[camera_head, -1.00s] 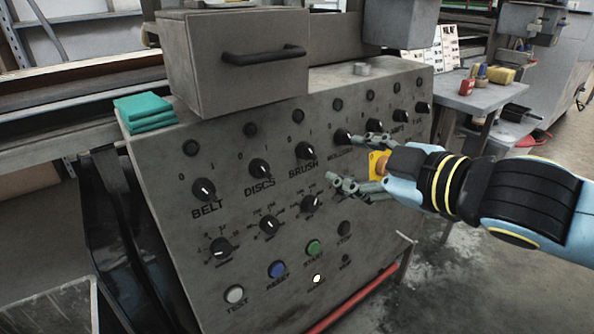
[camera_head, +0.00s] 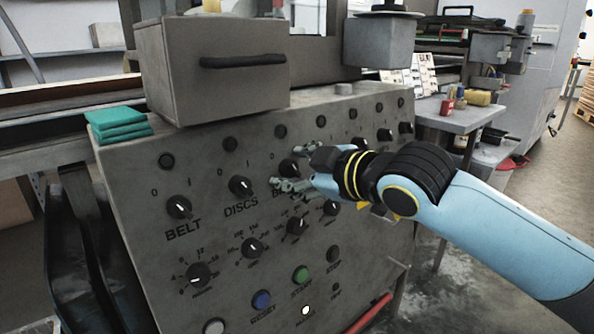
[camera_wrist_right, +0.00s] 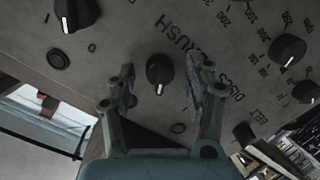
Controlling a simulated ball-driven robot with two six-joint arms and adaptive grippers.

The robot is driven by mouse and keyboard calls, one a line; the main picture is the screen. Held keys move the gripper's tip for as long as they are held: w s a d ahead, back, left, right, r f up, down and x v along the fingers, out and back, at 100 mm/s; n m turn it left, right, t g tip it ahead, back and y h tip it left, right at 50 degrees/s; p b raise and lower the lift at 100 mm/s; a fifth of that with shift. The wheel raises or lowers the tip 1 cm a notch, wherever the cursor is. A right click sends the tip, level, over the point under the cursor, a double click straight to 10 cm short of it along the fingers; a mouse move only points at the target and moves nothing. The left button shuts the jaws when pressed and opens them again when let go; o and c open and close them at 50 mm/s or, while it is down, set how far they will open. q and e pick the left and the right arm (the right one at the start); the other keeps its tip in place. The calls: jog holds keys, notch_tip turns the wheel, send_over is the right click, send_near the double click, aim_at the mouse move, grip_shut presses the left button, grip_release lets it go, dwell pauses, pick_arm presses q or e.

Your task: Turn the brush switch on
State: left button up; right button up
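The brush switch (camera_head: 288,168) is a black round knob with a white pointer mark on the grey sloped panel. My right gripper (camera_head: 298,169) is at it in the head view, its fingers partly covering the BRUSH label. In the right wrist view the brush switch (camera_wrist_right: 159,72) shows between the two fingers of the right gripper (camera_wrist_right: 160,85). The gripper is open, with visible gaps on both sides of the knob. The white mark points down in that view. The round lamp (camera_head: 281,131) above the switch looks dark. My left gripper is out of view.
The DISCS knob (camera_head: 240,186) and BELT knob (camera_head: 178,208) sit to the left on the panel. Smaller dials, such as one below the switch (camera_head: 297,226), and a green START button (camera_head: 301,274) are lower. A grey box (camera_head: 215,75) stands above the panel.

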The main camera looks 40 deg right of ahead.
grip_shut()
jog(key=shift+r+m+p, duration=0.15)
jog(key=shift+m+p, duration=0.15)
jog(key=shift+p, duration=0.4)
jog(key=m+p, duration=0.4)
jog(key=p, duration=0.2)
jog(key=shift+r+y, duration=0.1)
jog(key=shift+y, duration=0.3)
jog(key=m+p, duration=0.2)
jog(key=shift+m, duration=0.3)
pick_arm(q)
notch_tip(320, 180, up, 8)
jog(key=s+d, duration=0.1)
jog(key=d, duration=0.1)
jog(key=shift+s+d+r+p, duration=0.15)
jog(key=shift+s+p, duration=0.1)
jog(key=shift+p, duration=0.15)
pick_arm(e)
jog(key=shift+d+f+m+y, duration=0.1)
jog(key=shift+f+m+y, duration=0.1)
jog(key=shift+m, duration=0.7)
jog(key=shift+f+m+y, duration=0.1)
jog(key=shift+m+y, duration=0.1)
jog(key=shift+m, duration=0.7)
jog(key=shift+o, duration=0.2)
grip_release()
